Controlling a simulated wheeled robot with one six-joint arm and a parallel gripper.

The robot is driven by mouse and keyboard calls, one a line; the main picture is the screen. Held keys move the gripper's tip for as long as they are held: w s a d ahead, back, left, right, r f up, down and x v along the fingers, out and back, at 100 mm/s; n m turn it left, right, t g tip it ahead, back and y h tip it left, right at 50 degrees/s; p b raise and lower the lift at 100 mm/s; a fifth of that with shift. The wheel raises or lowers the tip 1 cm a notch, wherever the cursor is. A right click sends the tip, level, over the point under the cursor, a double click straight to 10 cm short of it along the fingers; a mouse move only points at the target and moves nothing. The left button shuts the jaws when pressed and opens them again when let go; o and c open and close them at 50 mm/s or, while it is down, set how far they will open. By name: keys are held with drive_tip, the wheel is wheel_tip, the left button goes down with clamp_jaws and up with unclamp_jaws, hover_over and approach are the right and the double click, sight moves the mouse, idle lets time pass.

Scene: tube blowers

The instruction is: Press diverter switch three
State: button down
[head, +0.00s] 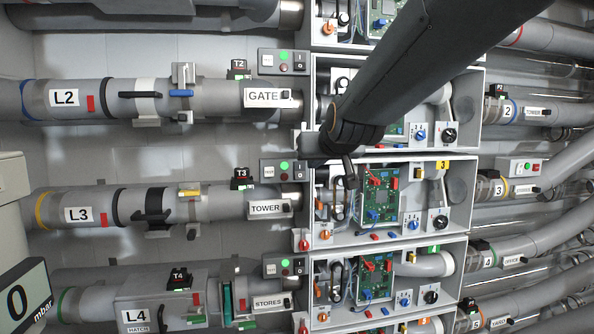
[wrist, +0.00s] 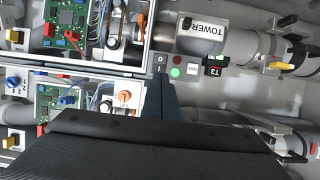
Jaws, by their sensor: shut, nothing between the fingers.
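The control box beside the T3 tag (head: 240,179) is grey, with a green light (head: 284,166), a dark red light below it and a black-and-white rocker switch (head: 298,168) at its right end. In the wrist view, upside down, the rocker (wrist: 159,65) is beside the lit green light (wrist: 175,72). My gripper (wrist: 158,86) is shut and empty, its dark fingers pointing at the rocker end of the box. I cannot tell whether they touch it. In the head view my dark wrist is just above and right of this box; the fingertips are hard to make out.
Similar boxes with rockers stand above by T2 (head: 238,70) and below by T4 (head: 179,280). Open cabinets with circuit boards (head: 382,195), knobs and wires fill the middle. Pipe L3 (head: 78,214) runs left, with the TOWER label (head: 264,208) near its right end.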

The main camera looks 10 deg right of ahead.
drive_tip(key=shift+w, duration=0.1)
drive_tip(key=b, duration=0.5)
approach(300, 176)
drive_tip(key=x, duration=0.4)
drive_tip(key=shift+w+d+f, duration=0.1)
drive_tip(key=shift+w+f, duration=0.15)
drive_tip(key=shift+w, duration=0.05)
drive_tip(key=shift+x, duration=0.85)
drive_tip(key=shift+r, duration=0.1)
